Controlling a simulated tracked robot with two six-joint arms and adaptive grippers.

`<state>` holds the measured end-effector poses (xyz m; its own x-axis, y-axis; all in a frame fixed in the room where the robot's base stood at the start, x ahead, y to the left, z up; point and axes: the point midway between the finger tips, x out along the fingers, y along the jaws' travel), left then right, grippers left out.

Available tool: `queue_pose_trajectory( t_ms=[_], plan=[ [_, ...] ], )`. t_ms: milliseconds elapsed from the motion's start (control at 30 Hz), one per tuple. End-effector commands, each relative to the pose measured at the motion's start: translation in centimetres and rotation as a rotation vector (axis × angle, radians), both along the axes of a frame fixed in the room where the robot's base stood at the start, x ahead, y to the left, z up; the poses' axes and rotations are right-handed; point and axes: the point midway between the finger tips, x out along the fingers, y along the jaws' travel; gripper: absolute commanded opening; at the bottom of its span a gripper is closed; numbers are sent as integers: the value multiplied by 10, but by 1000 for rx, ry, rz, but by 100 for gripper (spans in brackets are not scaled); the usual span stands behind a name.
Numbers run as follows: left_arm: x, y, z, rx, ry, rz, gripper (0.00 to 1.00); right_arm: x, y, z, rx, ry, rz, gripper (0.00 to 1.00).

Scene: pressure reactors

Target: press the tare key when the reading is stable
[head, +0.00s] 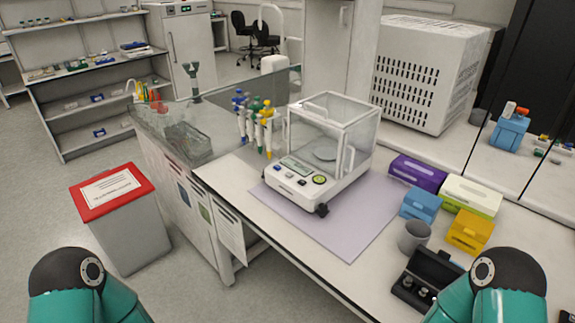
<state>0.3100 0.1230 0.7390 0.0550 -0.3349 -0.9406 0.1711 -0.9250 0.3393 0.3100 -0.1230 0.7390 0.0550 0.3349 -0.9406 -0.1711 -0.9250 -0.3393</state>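An analytical balance (321,150) with a clear glass draft shield stands on a pale purple mat (345,232) on the bench. I cannot tell which key is tare. A round pan (325,153) shows inside the shield and looks empty. My two teal arms enter at the lower left and lower right corners. Neither gripper is in view.
Pipettes on a stand (256,124) are left of the balance. Purple (417,172), green-white (471,195), blue (421,205) and yellow (469,231) boxes, a grey cup (413,236) and an open black case (427,278) are right. A red-lidded bin (112,190) stands on the floor.

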Motion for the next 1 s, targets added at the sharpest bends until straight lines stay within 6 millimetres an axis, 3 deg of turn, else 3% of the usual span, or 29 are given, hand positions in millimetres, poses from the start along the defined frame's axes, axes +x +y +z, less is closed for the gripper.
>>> queue_pose_trajectory(
  t_ms=[400,700,1000],
  plan=[
    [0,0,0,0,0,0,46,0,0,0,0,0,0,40],
    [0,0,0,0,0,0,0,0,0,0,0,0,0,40],
    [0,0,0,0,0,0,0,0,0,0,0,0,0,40]
  ],
)
